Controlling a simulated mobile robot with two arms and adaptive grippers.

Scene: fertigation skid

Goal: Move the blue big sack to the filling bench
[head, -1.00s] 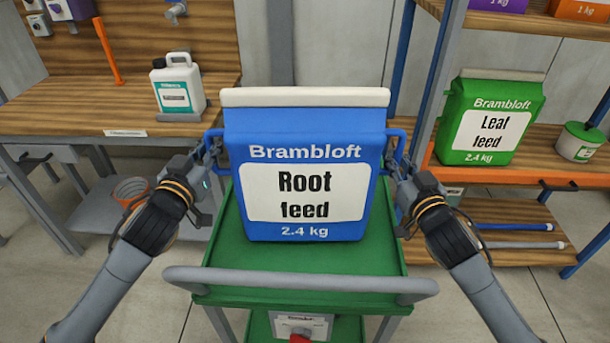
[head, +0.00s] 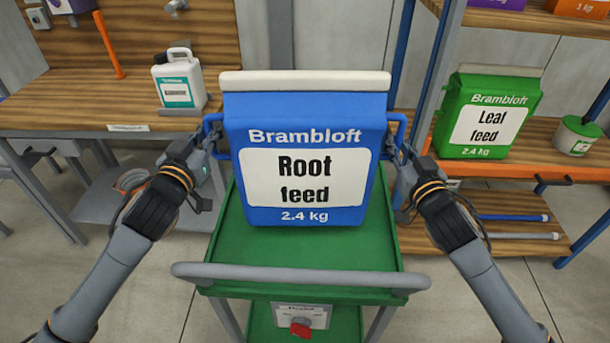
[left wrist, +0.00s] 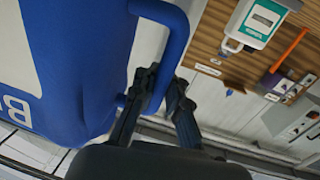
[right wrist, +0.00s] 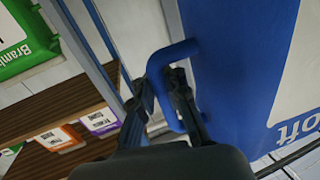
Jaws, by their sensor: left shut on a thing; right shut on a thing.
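The blue big sack (head: 304,135), labelled Root feed, is upright in the head view, over the green cart top (head: 300,248). It looks raised a little above the cart, though its underside is hidden. My left gripper (head: 213,147) is shut on the sack's left side handle, which shows in the left wrist view (left wrist: 178,40). My right gripper (head: 397,152) is shut on the right side handle, which shows in the right wrist view (right wrist: 165,58). A wooden bench (head: 60,110) with a label on its front edge stands at the left; I cannot read the label.
A white jug (head: 176,82) stands on the wooden bench near its right end, with an orange upright bar (head: 108,45) to its left. A rack at right holds a green Leaf feed sack (head: 488,115) and a green tub (head: 577,135). The cart's grey push bar (head: 300,276) is nearest me.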

